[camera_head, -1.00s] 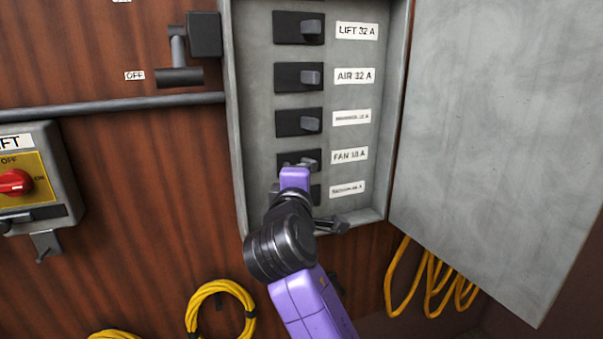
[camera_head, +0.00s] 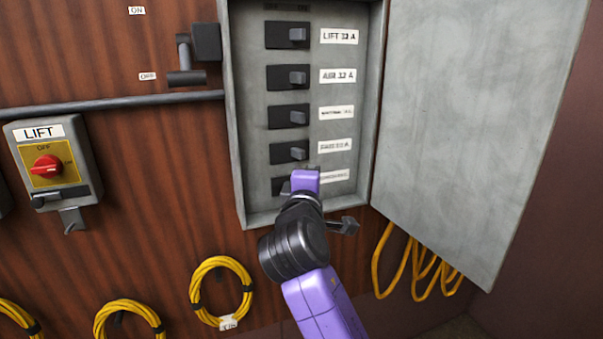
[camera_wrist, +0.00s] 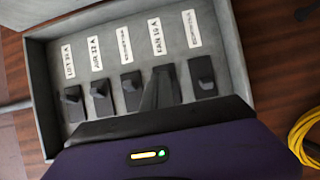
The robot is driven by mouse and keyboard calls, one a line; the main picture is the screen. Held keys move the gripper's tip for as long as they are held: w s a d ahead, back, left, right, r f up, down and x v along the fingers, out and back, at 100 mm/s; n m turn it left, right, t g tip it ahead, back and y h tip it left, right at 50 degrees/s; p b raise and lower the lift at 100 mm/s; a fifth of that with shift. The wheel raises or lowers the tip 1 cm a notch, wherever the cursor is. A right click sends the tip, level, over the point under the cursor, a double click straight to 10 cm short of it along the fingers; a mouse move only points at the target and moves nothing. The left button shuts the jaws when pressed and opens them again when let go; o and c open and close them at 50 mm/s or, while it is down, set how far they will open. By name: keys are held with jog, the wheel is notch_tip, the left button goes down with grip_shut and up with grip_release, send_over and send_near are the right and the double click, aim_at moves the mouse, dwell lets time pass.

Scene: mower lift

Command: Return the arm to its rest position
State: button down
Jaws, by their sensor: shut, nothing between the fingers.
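My purple and black arm reaches up from the bottom of the head view. My gripper (camera_head: 300,178) is at the lower breaker switches of the open grey breaker box (camera_head: 240,170). In the wrist view my gripper (camera_wrist: 160,82) shows as dark fingers, shut and empty, in front of the FAN row. The fingers hide that row's switch in the wrist view. In the head view my gripper partly covers the bottom switch (camera_head: 279,187). I cannot tell whether the fingers touch a switch.
The box's open door (camera_head: 475,120) stands to the right. A grey lever (camera_head: 187,77) and a LIFT box with a red knob (camera_head: 46,167) are on the wooden wall at left. Yellow cable coils (camera_head: 221,290) hang below. Free room lies in front of the wall at left.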

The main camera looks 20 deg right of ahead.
jog(key=s+a+r+m+t+y, duration=0.2)
jog(key=a+t+y, duration=0.2)
jog(key=a, duration=0.1)
jog(key=s+a+f+m+y+b, duration=0.1)
jog(key=s+a+f+m+y, duration=0.1)
jog(key=s+f, duration=0.45)
jog(key=s+a+f+m+y, duration=0.2)
jog(key=s+f, duration=0.4)
jog(key=f, duration=0.1)
jog(key=s+d+f+m+g, duration=0.1)
jog(key=s+f, duration=0.4)
jog(key=s, duration=0.8)
jog(key=s+d+f+m+g+b, duration=0.1)
jog(key=s+f, duration=0.5)
jog(key=s, duration=0.7)
jog(key=s+d+f+m+g+b, duration=0.1)
jog(key=s+f, duration=0.5)
jog(key=s, duration=0.7)
jog(key=d+m+g, duration=0.1)
jog(key=m+g, duration=0.1)
jog(key=m, duration=0.1)
jog(key=shift+s+d, duration=0.2)
jog(key=shift+d, duration=0.15)
